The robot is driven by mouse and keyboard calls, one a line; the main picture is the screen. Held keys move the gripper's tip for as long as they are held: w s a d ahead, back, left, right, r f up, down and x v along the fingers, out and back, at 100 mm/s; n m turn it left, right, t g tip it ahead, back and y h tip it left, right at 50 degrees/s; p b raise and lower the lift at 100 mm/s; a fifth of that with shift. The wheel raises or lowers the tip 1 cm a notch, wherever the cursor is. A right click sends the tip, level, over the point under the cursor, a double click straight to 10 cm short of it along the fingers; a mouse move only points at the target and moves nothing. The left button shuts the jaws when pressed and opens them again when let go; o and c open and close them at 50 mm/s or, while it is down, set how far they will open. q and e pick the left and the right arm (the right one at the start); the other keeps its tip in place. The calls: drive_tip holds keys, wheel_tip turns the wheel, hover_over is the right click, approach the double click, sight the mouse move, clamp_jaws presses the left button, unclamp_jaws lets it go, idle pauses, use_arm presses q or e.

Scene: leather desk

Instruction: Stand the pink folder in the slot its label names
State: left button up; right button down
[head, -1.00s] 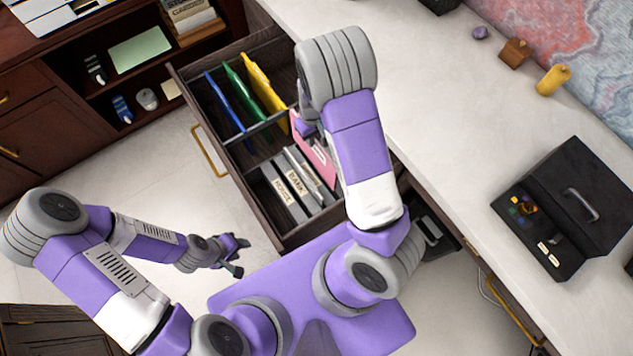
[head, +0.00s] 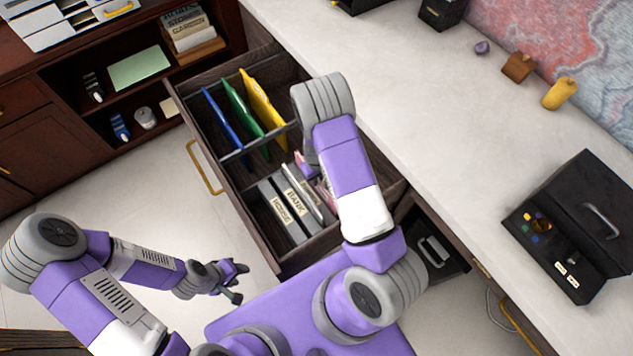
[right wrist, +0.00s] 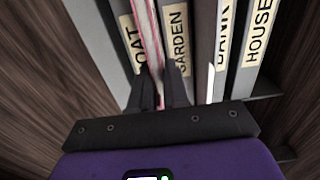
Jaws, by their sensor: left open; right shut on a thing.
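The pink folder (head: 326,190) is mostly hidden by my right arm in the head view. In the right wrist view the folder (right wrist: 152,40) shows edge-on, between the divider labelled "GARDEN" (right wrist: 178,45) and one whose label reads "OAT" (right wrist: 131,32), its start cut off. My right gripper (right wrist: 162,88) is shut on the folder. Dividers labelled "BANK" (right wrist: 223,40) and "HOUSE" (right wrist: 258,35) stand to the right. No label on the folder is readable, and its lower edge is hidden. My left gripper (head: 236,282) is open and empty, outside the drawer.
The open drawer (head: 240,208) has wooden walls close around the dividers. Blue (head: 222,120), green (head: 240,108) and yellow (head: 262,105) folders stand in its rear section, behind a crossbar (head: 262,138). A black box (head: 585,205) sits on the desk (head: 450,130).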

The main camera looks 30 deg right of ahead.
drive_tip(key=shift+f, duration=1.2)
drive_tip(key=shift+b, duration=0.3)
drive_tip(key=shift+f, duration=0.2)
drive_tip(key=c, duration=1.1)
unclamp_jaws()
drive_tip(key=shift+r, duration=0.15)
wheel_tip(320, 180, up, 12)
drive_tip(key=p, duration=0.4)
drive_tip(key=shift+r, duration=0.1)
